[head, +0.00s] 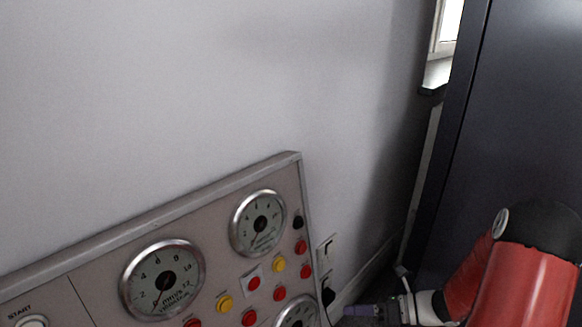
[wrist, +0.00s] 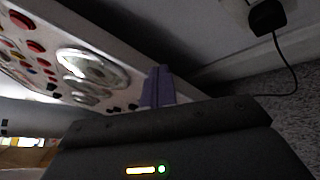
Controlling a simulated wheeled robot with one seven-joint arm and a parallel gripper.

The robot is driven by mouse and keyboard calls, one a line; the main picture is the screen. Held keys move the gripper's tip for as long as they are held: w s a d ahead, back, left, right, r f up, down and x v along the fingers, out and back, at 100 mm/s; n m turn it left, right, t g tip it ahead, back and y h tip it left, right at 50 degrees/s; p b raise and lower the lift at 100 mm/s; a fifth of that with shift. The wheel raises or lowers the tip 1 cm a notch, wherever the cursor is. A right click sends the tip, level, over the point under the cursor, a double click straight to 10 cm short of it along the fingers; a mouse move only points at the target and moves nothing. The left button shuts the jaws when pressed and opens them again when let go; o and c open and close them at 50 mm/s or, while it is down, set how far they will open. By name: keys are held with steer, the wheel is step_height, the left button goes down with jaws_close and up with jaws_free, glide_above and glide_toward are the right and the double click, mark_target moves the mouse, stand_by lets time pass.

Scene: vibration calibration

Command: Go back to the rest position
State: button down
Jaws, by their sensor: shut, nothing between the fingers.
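My gripper (head: 362,310) is at the bottom right of the head view, beside the lower right edge of the control panel (head: 110,240). In the wrist view its purple fingers (wrist: 158,87) are together, with nothing between them. The panel carries round gauges, with one large gauge (head: 162,280) and a smaller one (head: 258,222) in full view. Red and yellow buttons sit between and beside the gauges. I cannot tell from these views whether the fingertips touch the panel.
A dark cabinet or door (head: 510,110) stands at the right, behind my red arm. A wall socket (head: 327,250) is right of the panel, and a black plug with a cable (wrist: 268,18) shows in the wrist view. The grey wall (head: 200,100) above the panel is clear.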

steer(key=s+r+n+h+p, duration=0.1)
steer(key=s+r+n+h, duration=0.3)
steer(key=r+n, duration=0.4)
steer(key=s+r+n+t+h+p, duration=0.1)
steer(key=s+r+n+h+p, duration=0.1)
steer(key=s+r+n+h, duration=0.3)
steer(key=s+r+n+t+h+p, duration=0.1)
steer(key=s+r+n+h, duration=0.4)
steer(key=s+r+n, duration=0.3)
step_height(320, 180, up, 5)
steer(key=n, duration=0.8)
steer(key=shift+a+n+p, duration=0.15)
steer(key=shift+n+p, duration=0.15)
steer(key=shift+p, duration=0.1)
steer(key=shift+a+f, duration=0.1)
steer(key=shift+a, duration=0.05)
